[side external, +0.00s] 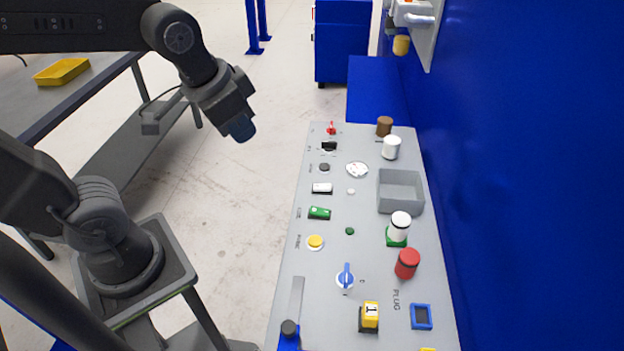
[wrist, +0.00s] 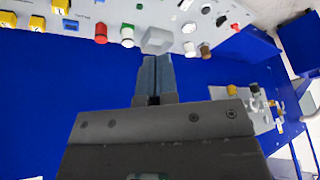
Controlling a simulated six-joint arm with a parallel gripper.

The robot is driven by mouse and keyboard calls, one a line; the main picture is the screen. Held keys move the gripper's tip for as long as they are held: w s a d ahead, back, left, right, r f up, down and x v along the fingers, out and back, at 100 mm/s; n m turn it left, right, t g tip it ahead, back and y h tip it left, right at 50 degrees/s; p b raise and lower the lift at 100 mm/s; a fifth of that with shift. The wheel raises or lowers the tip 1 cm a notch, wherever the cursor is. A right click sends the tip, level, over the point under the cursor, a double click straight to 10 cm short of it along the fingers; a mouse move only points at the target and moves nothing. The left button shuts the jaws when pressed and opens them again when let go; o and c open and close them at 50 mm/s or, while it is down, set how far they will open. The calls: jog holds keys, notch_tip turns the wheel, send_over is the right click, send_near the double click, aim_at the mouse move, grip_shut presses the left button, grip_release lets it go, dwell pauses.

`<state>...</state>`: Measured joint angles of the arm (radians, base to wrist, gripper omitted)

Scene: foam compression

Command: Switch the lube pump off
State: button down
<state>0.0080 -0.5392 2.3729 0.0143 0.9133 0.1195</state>
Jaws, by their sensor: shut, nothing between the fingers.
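A green rocker switch (side external: 319,213) lies near the left edge of the grey panel (side external: 380,330), next to a small label that seems to read LUBE. A small green lamp or button (side external: 349,231) sits to its lower right. Which side of the rocker is pressed is too small to tell. My gripper (side external: 240,130) hangs in the air left of the panel's far end, well away from the green rocker. In the wrist view its blue-grey fingers (wrist: 153,76) are together and empty. I cannot make out the green rocker in the wrist view.
A white rocker (side external: 322,188) and a yellow button (side external: 315,242) flank the green rocker. A blue-handled rotary knob (side external: 345,278), a grey bin (side external: 400,191), a red cylinder (side external: 406,263) and a white cylinder (side external: 400,226) stand on the panel. A blue wall (side external: 530,180) rises on the right.

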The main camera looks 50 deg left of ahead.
jog(key=s+n, duration=0.1)
jog(key=s, duration=0.2)
jog(key=shift+t, duration=0.4)
jog(key=c, duration=1.8)
grip_release()
jog(key=shift+s, duration=0.3)
jog(key=shift+o, duration=0.7)
jog(key=shift+f, duration=0.1)
jog(key=o, duration=0.7)
jog(key=w+f+m, duration=0.1)
jog(key=w, duration=0.2)
jog(key=w+f+m+g, duration=0.1)
jog(key=w, duration=0.2)
jog(key=w+f+m+g, duration=0.1)
jog(key=w, duration=0.3)
jog(key=shift+o, duration=0.2)
jog(key=m+g, duration=0.3)
jog(key=m, duration=0.2)
send_over(320, 210)
notch_tip(320, 210, down, 12)
notch_tip(320, 210, down, 14)
jog(key=shift+s+f, duration=0.1)
jog(key=shift+f, duration=0.05)
jog(key=shift+c, duration=0.4)
